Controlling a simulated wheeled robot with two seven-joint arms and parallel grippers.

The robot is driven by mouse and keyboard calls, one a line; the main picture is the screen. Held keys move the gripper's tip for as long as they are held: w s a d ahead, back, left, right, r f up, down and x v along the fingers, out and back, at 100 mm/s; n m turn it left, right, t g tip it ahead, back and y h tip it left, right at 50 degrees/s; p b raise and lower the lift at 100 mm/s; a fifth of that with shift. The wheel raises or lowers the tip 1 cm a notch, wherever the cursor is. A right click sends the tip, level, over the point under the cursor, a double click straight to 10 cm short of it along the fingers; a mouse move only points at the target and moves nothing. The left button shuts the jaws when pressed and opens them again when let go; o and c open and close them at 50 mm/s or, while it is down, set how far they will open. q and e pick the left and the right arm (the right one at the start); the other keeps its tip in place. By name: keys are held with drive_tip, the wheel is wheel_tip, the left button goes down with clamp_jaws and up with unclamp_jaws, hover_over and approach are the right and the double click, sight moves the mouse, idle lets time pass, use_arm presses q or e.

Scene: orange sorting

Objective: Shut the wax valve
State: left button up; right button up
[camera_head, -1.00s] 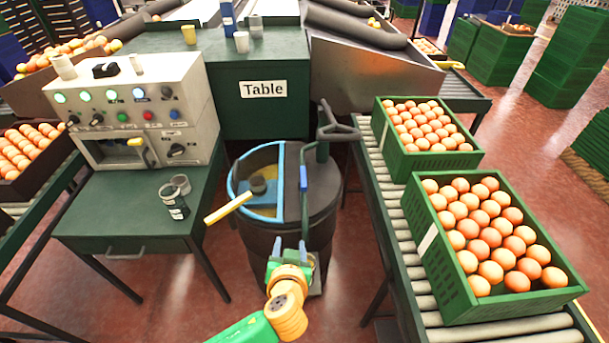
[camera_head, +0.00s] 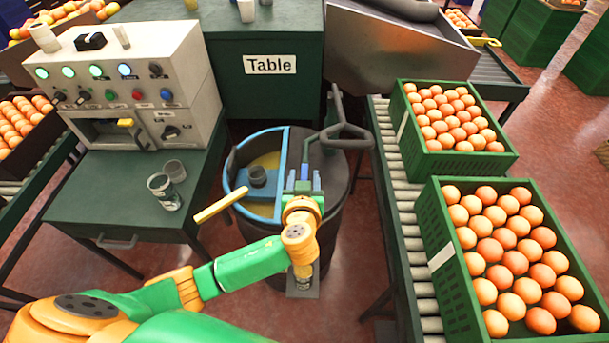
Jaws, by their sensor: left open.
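The wax tank (camera_head: 338,199) is a round dark drum, its left half open with a blue rim and yellow wax (camera_head: 266,164). A small blue handle (camera_head: 305,171), apparently the wax valve's lever, stands upright at the tank's front. My left gripper (camera_head: 304,186) is open, with one finger on each side of this handle; whether they touch it I cannot tell. My left wrist hides the valve body below. A small cup (camera_head: 303,272) stands on a grey plate (camera_head: 303,293) under the front of the tank, partly hidden by my wrist. My right gripper is not in view.
A pale yellow bar (camera_head: 220,205) sticks out left of the tank. Left is a green table (camera_head: 110,200) with a control box (camera_head: 140,75) and cups (camera_head: 164,190). Right is a roller conveyor (camera_head: 400,210) with egg-like orange crates (camera_head: 430,262).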

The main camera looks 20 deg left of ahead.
use_arm(q)
drive_tip(key=shift+w+f, duration=0.1)
clamp_jaws()
